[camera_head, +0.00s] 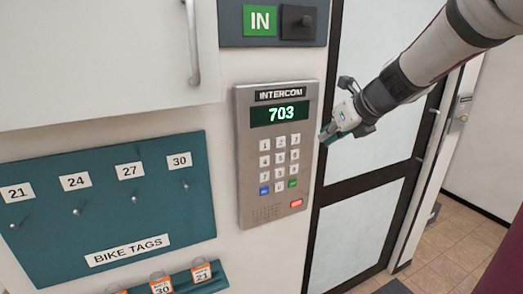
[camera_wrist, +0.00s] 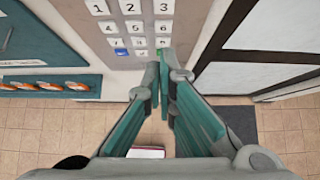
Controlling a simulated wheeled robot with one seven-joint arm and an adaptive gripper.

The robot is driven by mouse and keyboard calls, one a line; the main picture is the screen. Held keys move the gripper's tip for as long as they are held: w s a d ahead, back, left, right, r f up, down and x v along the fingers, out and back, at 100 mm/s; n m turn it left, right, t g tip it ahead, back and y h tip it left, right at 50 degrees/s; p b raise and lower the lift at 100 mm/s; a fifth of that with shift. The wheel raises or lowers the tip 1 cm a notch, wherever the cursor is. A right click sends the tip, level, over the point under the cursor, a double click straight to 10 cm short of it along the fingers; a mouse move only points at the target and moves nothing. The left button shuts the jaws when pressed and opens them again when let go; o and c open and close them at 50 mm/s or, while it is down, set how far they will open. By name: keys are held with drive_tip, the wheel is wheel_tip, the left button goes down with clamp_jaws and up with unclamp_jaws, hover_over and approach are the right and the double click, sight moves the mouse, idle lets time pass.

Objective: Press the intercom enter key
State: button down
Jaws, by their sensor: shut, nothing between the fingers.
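The intercom (camera_head: 244,150) is a grey metal wall panel; its green display (camera_head: 280,113) reads 703. Its keypad has white number keys, a blue key (camera_head: 264,190) at bottom left and a green key (camera_head: 292,183) at bottom right. I cannot read the labels on these two coloured keys. My gripper (camera_head: 325,138) is shut and empty, just right of the panel's edge in the head view. Contact cannot be told.
A red-lit element (camera_head: 296,203) sits below the keypad. A teal bike-tag board (camera_head: 110,215) with hooks is at left, with a tag ledge below it. A white cabinet door with a handle (camera_head: 192,45) is above. A dark-framed glass door (camera_head: 370,110) stands at right.

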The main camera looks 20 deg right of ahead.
wheel_tip(320, 180, down, 15)
drive_tip(key=b, duration=0.3)
drive_tip(key=shift+s+r, duration=0.2)
drive_tip(key=shift+s, duration=0.15)
drive_tip(key=b, duration=0.3)
approach(291, 192)
wheel_tip(291, 192, down, 2)
drive_tip(key=s, duration=0.1)
drive_tip(key=shift+w+a+f, duration=0.1)
drive_tip(key=shift+w+f, duration=0.05)
drive_tip(key=shift+w, duration=0.85)
drive_tip(key=shift+w+a+f, duration=0.1)
drive_tip(key=shift+w, duration=0.9)
